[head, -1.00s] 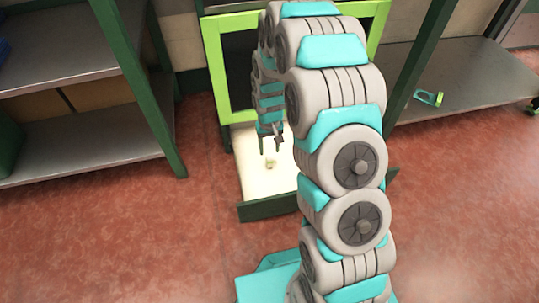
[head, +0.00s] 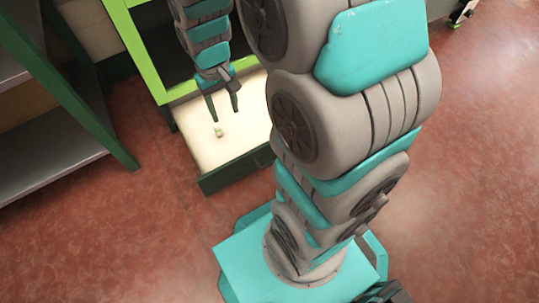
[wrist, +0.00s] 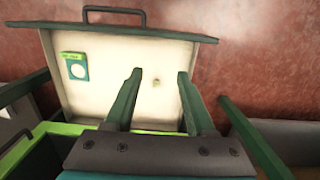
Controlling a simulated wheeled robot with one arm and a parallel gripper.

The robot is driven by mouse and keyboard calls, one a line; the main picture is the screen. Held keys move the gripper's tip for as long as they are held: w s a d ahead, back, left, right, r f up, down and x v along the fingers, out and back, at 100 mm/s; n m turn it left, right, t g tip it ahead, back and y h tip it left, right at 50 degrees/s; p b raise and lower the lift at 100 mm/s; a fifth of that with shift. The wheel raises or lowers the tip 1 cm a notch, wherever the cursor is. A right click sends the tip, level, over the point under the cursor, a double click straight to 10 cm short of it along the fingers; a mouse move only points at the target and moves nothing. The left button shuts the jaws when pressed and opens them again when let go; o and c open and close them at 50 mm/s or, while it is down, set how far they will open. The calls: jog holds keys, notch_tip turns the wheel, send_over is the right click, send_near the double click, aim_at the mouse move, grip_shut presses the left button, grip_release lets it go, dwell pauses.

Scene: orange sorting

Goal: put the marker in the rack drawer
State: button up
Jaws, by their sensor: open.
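The rack drawer (head: 205,182) is pulled open, with a pale inside and a dark green front. It also shows in the wrist view (wrist: 103,103), its handle at the top. A small pale greenish object (head: 218,130) lies on the drawer floor; it looks like the marker but is too small to be sure. In the wrist view it is a small spot (wrist: 156,83) between my fingers in the picture. My gripper (head: 223,114) points down over the drawer, open and empty. Its two dark green fingers also show in the wrist view (wrist: 160,72), apart from the object.
A green item with a white disc (wrist: 75,67) lies in the drawer's left part in the wrist view. The bright green rack frame (head: 140,50) stands behind the drawer. A grey shelf (head: 50,155) is at the left. The red floor (head: 165,235) in front is clear.

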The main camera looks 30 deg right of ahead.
jog(key=s+r, duration=0.4)
jog(key=s, duration=0.6)
jog(key=s+r+g, duration=0.1)
jog(key=s+r, duration=0.3)
jog(key=s, duration=0.7)
jog(key=shift+s, duration=0.2)
notch_tip(320, 180, up, 10)
jog(key=p, duration=1)
jog(key=shift+r+p, duration=0.25)
jog(key=shift+p, duration=0.05)
